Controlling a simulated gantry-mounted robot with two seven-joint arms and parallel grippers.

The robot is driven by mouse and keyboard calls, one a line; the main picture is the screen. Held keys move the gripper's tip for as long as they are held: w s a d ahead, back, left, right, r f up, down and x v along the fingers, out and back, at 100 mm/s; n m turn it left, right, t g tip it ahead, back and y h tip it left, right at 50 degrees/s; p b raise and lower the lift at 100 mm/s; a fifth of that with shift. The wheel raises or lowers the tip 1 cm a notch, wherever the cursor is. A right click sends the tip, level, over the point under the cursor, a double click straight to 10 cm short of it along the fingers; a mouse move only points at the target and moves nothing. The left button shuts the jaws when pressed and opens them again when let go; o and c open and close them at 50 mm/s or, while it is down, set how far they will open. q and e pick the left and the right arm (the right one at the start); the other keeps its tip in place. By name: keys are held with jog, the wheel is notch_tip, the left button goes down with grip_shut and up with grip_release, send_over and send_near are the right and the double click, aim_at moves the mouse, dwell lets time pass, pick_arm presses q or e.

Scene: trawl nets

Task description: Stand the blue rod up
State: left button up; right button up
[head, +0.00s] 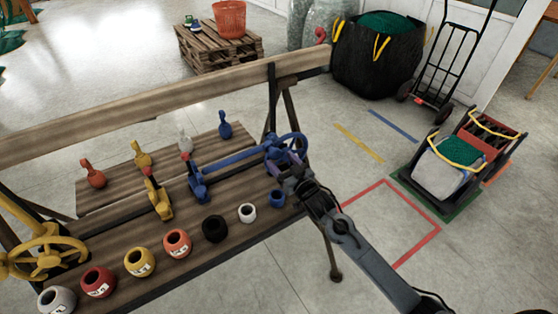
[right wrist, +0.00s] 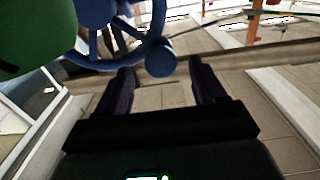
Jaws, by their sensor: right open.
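The blue rod (head: 235,158) lies nearly flat above the bench. Its left end is at a blue bracket (head: 197,188) and its right end reaches a blue handwheel (head: 296,138). My right gripper (head: 285,168) is at the wheel, near the rod's right end. In the right wrist view its fingers (right wrist: 162,72) are open and apart. A round blue end (right wrist: 160,58) shows between and just beyond the fingertips, beside the blue wheel rim (right wrist: 115,62). I cannot tell for sure whether it is the rod's end. My left gripper is out of view.
Several coloured pots, such as the black one (head: 215,228), line the bench's front edge. A yellow lever (head: 158,197) stands left of the blue bracket. A yellow handwheel (head: 45,250) is at the left. Small upright pieces (head: 225,125) stand behind.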

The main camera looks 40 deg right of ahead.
jog(key=shift+w+d, duration=0.1)
jog(key=shift+w, duration=1.05)
grip_shut()
